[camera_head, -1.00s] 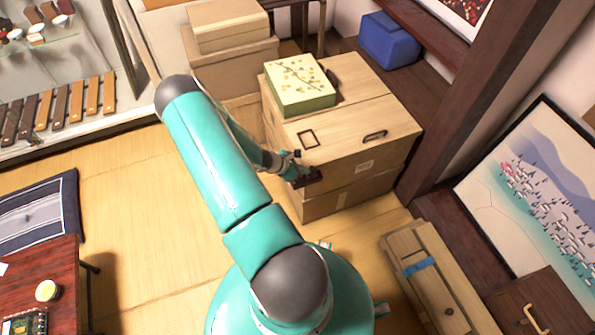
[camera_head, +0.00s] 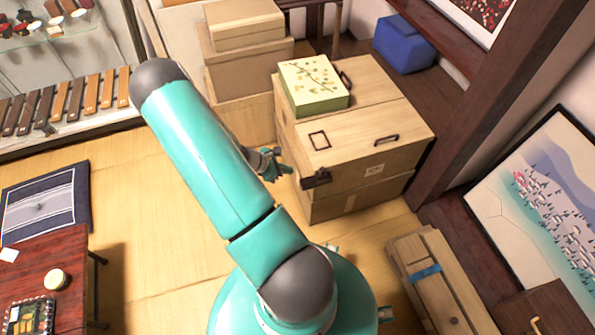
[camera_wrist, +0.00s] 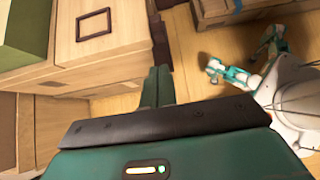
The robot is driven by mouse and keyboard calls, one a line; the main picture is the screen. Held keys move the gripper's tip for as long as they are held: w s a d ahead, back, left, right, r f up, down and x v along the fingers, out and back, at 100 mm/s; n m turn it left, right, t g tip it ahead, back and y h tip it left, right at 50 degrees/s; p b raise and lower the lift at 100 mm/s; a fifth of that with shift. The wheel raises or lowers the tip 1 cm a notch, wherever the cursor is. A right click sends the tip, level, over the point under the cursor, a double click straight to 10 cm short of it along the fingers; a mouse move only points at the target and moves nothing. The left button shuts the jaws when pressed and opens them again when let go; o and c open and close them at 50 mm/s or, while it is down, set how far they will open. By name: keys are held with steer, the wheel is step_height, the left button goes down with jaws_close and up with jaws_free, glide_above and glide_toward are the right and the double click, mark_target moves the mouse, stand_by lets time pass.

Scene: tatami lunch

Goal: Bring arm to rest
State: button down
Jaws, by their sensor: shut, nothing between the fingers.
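My teal arm (camera_head: 195,150) rises from my base and bends at a dark elbow, folding back down behind the upper link. My gripper (camera_head: 288,169) is seen small beside the left front corner of the wooden chest (camera_head: 365,140), apart from it as far as I can tell. In the wrist view my gripper (camera_wrist: 158,78) shows its two teal fingers together, shut and empty, pointing toward the floor beside the chest (camera_wrist: 105,30). Part of the forearm is hidden behind the upper link.
A green patterned box (camera_head: 313,85) sits on the chest. Stacked cartons (camera_head: 245,60) stand behind. Long wooden boxes (camera_head: 435,280) lie at lower right. A low red-brown table (camera_head: 70,265) and dark blue mat (camera_head: 75,190) are at left. Tatami floor (camera_head: 150,210) between is clear.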

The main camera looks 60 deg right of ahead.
steer(key=shift+v, duration=0.75)
steer(key=shift+w, duration=0.1)
steer(key=w+a+r+m+t+y, duration=0.1)
steer(key=w+a+r+m+t, duration=0.1)
steer(key=w+a+r, duration=0.45)
steer(key=w+a+r+m+t, duration=0.1)
steer(key=a+r+m, duration=0.15)
steer(key=r, duration=0.75)
steer(key=w+a+r+m+t+y, duration=0.1)
steer(key=w+a+r+t, duration=0.1)
steer(key=w+a+r, duration=0.35)
steer(key=s+a+r+m+t+y, duration=0.1)
steer(key=s+a+r, duration=0.4)
steer(key=a+r, duration=0.6)
steer(key=s+a+r+m+t+y, duration=0.2)
steer(key=s+a+r+t, duration=0.3)
steer(key=a+r, duration=0.6)
steer(key=shift+s+a+r+t+y, duration=0.2)
steer(key=shift+a+r+t+y, duration=0.3)
steer(key=shift+a+y, duration=0.4)
steer(key=shift+f+m, duration=0.1)
steer(key=shift+m, duration=0.15)
